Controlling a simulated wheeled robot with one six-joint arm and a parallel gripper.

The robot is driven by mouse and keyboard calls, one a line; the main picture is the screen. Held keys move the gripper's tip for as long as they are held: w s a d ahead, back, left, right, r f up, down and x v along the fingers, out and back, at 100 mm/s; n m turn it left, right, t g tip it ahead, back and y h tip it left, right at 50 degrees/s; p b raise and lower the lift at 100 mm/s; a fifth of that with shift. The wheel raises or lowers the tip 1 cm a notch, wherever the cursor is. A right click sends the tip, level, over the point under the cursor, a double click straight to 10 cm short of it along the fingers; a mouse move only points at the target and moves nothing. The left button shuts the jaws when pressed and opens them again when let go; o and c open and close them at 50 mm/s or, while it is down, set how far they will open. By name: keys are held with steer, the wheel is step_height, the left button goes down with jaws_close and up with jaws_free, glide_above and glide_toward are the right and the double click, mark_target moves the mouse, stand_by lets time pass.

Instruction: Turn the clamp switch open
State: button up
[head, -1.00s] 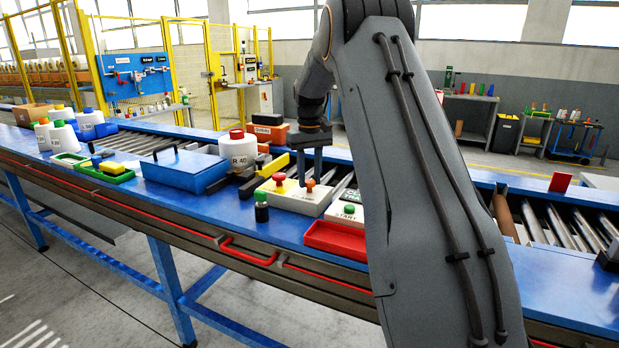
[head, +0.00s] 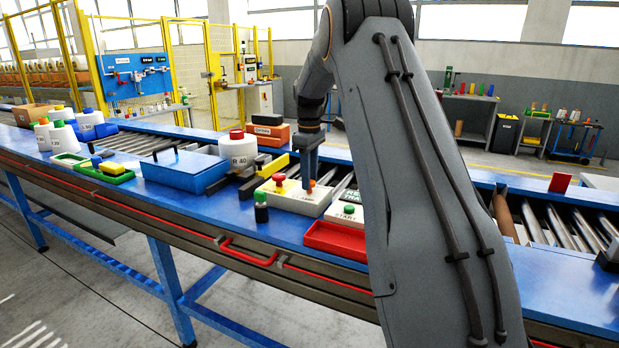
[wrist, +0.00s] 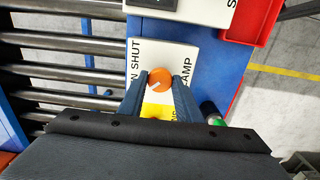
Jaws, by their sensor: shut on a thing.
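The clamp switch is an orange knob (head: 310,185) on a white box (head: 291,200) on the blue bench. The knob also shows in the wrist view (wrist: 160,79), with a short white mark on top, between the two blue-grey fingers. My gripper (head: 308,182) points down and is shut on the knob from both sides. In the wrist view, black lettering with "SHUT" (wrist: 135,58) runs along one side of the knob and part of "CLAMP" (wrist: 187,70) along the other. The gripper body hides the near part of the box.
A red knob (head: 279,179) stands on the same box, left of my gripper. A white start box (head: 345,213) with a green button and a red tray (head: 335,239) are to the right. A green-capped dark bottle (head: 261,208) stands in front.

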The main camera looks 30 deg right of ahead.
steer(key=shift+w+r, duration=0.1)
steer(key=shift+r, duration=0.05)
stand_by(0.3)
steer(key=o, duration=1.1)
steer(key=shift+c, duration=0.2)
step_height(320, 180, up, 8)
steer(key=b, duration=0.2)
steer(key=shift+b, duration=0.35)
steer(key=shift+f, duration=0.2)
